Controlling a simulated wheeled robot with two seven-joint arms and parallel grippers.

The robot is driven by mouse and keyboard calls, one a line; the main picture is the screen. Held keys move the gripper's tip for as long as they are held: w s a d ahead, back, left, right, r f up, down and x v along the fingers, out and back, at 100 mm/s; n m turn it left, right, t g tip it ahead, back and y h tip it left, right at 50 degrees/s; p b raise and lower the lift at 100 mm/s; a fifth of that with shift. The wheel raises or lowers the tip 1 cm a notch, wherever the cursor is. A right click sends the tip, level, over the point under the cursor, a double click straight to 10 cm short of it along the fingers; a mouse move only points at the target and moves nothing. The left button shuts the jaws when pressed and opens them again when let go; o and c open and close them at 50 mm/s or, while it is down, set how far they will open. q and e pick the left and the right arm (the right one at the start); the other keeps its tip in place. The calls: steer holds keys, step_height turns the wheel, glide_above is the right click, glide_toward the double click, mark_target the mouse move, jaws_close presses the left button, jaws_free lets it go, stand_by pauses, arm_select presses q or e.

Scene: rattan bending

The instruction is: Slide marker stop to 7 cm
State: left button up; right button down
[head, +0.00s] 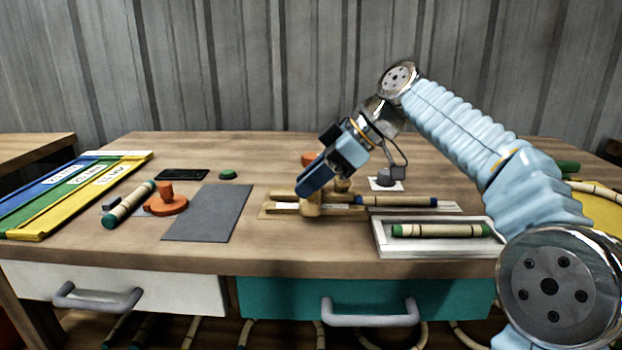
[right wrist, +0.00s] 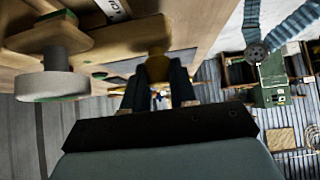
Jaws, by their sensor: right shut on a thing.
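A yellow block (head: 311,204), which looks like the marker stop, sits on a low wooden jig (head: 350,211) near the middle of the table. My right gripper (head: 308,189) reaches down from the right and is shut on the block. In the right wrist view its two dark fingers (right wrist: 160,92) close on either side of the yellowish stop (right wrist: 157,67). A rattan stick with blue ends (head: 396,200) lies along the jig, right of the stop. Any centimetre marks are too small to read. My left gripper does not show in the head view.
A white tray (head: 438,248) with a green-ended rattan stick (head: 440,230) stands in front right. A grey mat (head: 208,213), an orange stamp-like tool (head: 166,203) and another rattan stick (head: 130,204) lie left. Coloured strips (head: 75,190) lie at far left.

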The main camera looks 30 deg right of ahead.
steer(key=shift+w+a, duration=0.45)
steer(key=shift+a, duration=0.25)
steer(key=shift+w+a, duration=0.4)
steer(key=shift+a, duration=0.25)
steer(key=c, duration=0.9)
jaws_free()
steer(key=shift+s+d, duration=0.1)
steer(key=p+v, duration=0.3)
steer(key=v, duration=1)
steer(key=shift+d+r, duration=0.2)
steer(key=shift+r, duration=0.05)
steer(key=shift+s, duration=0.1)
